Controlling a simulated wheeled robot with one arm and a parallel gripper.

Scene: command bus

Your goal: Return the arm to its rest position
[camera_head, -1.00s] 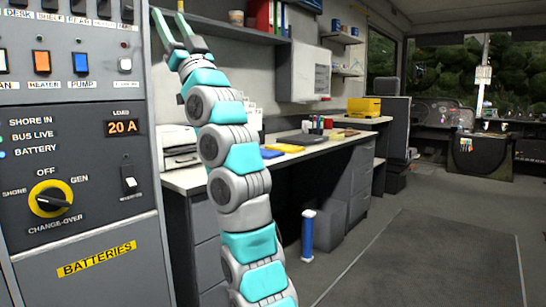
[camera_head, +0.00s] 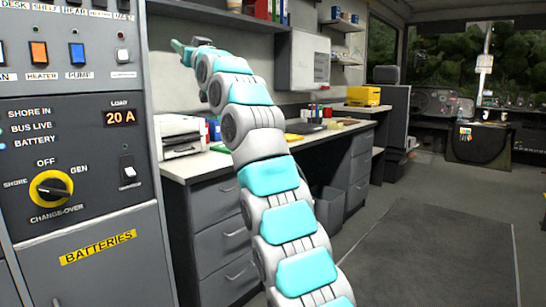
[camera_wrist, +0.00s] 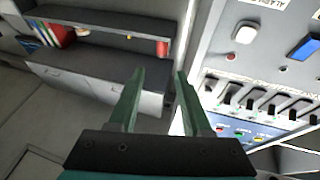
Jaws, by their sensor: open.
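My arm (camera_head: 272,178) rises from the bottom middle of the head view and bends back to the left at its upper end. My gripper (camera_head: 180,50) is small at the far end of the arm, left of the middle, in front of the grey wall beside the panel. In the wrist view my gripper (camera_wrist: 160,78) shows two green fingers standing apart with nothing between them. The wrist view looks, tilted, at a panel with switches on the right and a shelf and wall cabinet on the left.
The desk (camera_head: 215,165) with a white printer (camera_head: 180,137) lies behind my arm. A yellow box (camera_head: 362,96) stands farther back. The floor (camera_head: 430,250) on the right is clear.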

